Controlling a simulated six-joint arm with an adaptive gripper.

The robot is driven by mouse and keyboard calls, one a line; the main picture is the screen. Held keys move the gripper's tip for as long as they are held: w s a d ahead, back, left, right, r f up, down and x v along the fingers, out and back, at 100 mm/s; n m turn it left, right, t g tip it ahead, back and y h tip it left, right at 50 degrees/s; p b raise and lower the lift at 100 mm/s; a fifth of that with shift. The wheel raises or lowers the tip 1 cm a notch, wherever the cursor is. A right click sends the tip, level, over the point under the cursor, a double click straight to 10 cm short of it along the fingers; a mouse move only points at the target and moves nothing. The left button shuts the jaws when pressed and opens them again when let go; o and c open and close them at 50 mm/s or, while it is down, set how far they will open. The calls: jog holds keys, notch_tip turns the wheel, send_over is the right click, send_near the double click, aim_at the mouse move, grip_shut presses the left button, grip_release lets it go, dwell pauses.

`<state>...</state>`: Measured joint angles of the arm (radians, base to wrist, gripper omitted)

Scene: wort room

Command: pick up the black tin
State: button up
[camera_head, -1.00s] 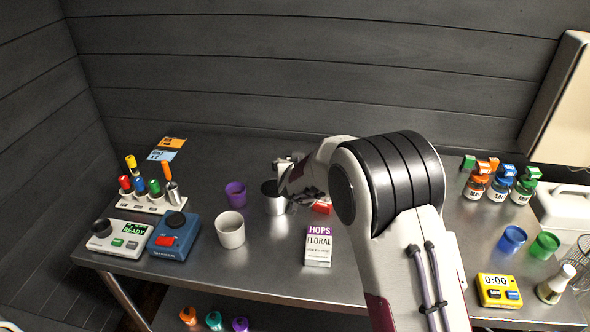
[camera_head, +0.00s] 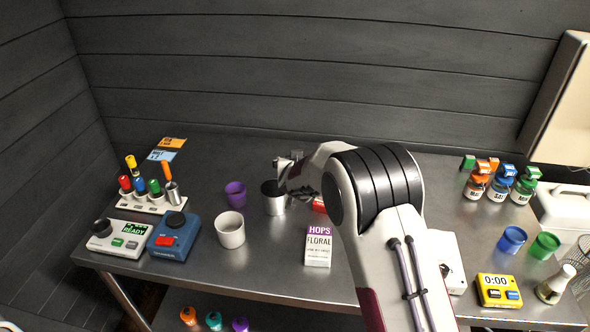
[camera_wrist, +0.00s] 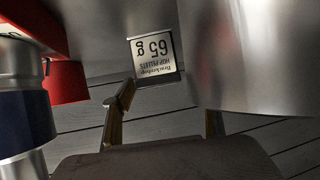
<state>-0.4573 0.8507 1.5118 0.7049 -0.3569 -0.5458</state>
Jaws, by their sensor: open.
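A silver can (camera_head: 275,204) with a dark top stands left of centre on the metal table in the head view. It is the nearest match to the black tin; I cannot tell whether the dark part is a lid or an opening. My gripper (camera_head: 292,180) is at its right side, partly hidden behind my arm. In the wrist view my gripper (camera_wrist: 165,105) has its two fingers spread, with nothing clearly between them. A large shiny curved metal surface (camera_wrist: 270,60) is close at the right there.
A purple cup (camera_head: 236,193), a white cup (camera_head: 230,231) and a hops box (camera_head: 318,247) stand near the can. A red object (camera_head: 319,205) lies partly hidden by my arm. A blue device (camera_head: 174,238) stands left. Several jars (camera_head: 498,187) stand right.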

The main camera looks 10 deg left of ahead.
jog(key=shift+w+f, duration=0.2)
jog(key=shift+w, duration=0.1)
dwell(0.4)
jog(key=c, duration=1.3)
